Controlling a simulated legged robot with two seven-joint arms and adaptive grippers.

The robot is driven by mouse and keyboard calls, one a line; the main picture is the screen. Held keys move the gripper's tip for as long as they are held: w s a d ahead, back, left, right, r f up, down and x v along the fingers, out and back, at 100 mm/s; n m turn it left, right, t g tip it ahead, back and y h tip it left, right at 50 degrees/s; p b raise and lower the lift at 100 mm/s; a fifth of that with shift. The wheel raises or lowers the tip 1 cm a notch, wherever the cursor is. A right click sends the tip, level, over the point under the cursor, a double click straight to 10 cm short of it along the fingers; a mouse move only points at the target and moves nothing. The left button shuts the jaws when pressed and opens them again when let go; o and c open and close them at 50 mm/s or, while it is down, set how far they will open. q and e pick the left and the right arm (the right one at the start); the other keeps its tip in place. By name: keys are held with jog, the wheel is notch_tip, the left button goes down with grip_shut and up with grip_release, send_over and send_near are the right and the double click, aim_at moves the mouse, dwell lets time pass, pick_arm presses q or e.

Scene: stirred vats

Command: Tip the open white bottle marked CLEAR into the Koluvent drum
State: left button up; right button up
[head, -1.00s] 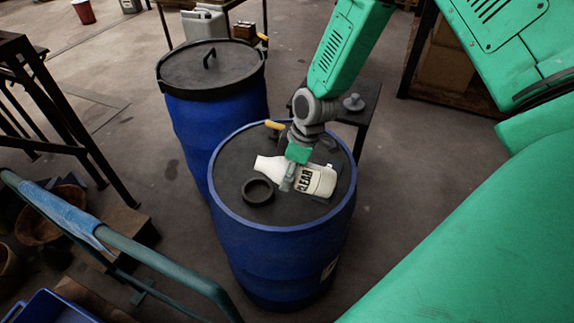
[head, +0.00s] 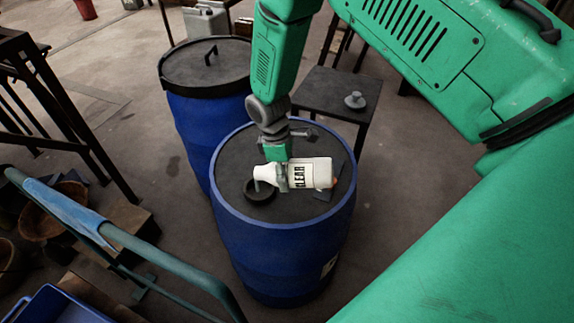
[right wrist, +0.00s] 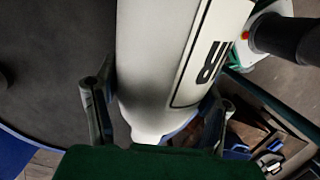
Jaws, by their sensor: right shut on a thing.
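The white bottle marked CLEAR (head: 308,174) lies on its side in the air above the front blue drum (head: 283,250), mouth to the left. Its mouth is over the dark round ring (head: 260,192) on the drum's lid. A small pale streak shows just below the mouth; I cannot tell if it is liquid. My right gripper (head: 282,178) is shut on the bottle near its shoulder. In the right wrist view the bottle (right wrist: 165,70) passes between the two fingers (right wrist: 158,112). The drum's label is too small to read. My left gripper is out of view.
A second blue drum (head: 208,110) with a handled lid stands behind to the left. A dark small table (head: 335,92) holds a grey object (head: 355,100). A blue-grey rail (head: 120,245) crosses the lower left. Floor right of the drum is clear.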

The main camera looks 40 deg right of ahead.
jog(key=shift+w+a+r+g+h, duration=0.2)
jog(key=shift+r+g+h, duration=0.2)
jog(key=shift+g+h, duration=0.1)
jog(key=shift+w+a+r+g+h, duration=0.2)
jog(key=shift+r+g+h, duration=0.2)
jog(key=shift+g, duration=0.1)
dwell(1.4)
